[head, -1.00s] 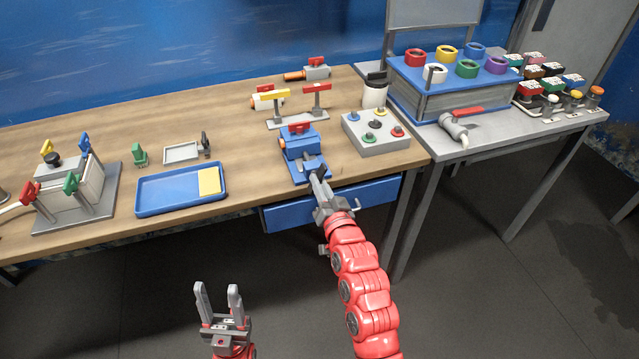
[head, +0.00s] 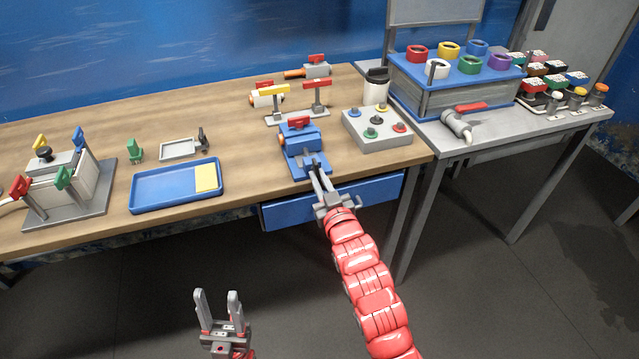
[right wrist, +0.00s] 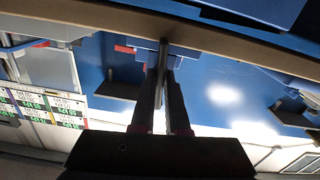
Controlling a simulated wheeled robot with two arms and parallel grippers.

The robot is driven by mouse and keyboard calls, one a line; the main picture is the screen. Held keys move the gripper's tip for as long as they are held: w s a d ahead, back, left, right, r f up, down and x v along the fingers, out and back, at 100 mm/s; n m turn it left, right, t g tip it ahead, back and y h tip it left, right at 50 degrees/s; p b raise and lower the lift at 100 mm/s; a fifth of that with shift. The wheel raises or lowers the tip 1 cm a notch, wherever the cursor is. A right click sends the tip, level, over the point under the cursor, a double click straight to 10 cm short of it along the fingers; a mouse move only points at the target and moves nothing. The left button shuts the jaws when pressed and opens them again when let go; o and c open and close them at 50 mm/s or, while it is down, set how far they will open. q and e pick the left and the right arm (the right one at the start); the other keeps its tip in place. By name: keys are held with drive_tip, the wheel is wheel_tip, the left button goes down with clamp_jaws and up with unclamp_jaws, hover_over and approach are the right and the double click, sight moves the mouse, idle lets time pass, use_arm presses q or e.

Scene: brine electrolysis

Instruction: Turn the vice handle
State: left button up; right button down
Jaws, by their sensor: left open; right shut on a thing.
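The blue vice (head: 301,141) with a red top piece sits at the front edge of the wooden bench in the head view. My right gripper (head: 318,172) reaches up to its front from below. In the right wrist view its two fingers (right wrist: 166,75) are closed around a thin grey bar, the vice handle (right wrist: 164,56), under the bench edge. In the head view the fingers largely hide the handle. My left gripper (head: 217,295) is open and empty, low in front of the bench, well away from the vice.
A blue drawer (head: 335,200) sits under the bench beside my right gripper. A grey button box (head: 377,130) stands right of the vice, and a blue tray (head: 176,187) lies to its left. Behind the vice is a stand with yellow and red pieces (head: 296,103).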

drive_tip(key=n+b, duration=0.1)
drive_tip(key=n, duration=0.4)
drive_tip(key=shift+n, duration=0.3)
drive_tip(key=n, duration=0.6)
drive_tip(key=shift+f+b, duration=0.1)
drive_tip(key=shift+b, duration=0.2)
drive_tip(key=c, duration=0.9)
unclamp_jaws()
drive_tip(key=shift+s, duration=0.15)
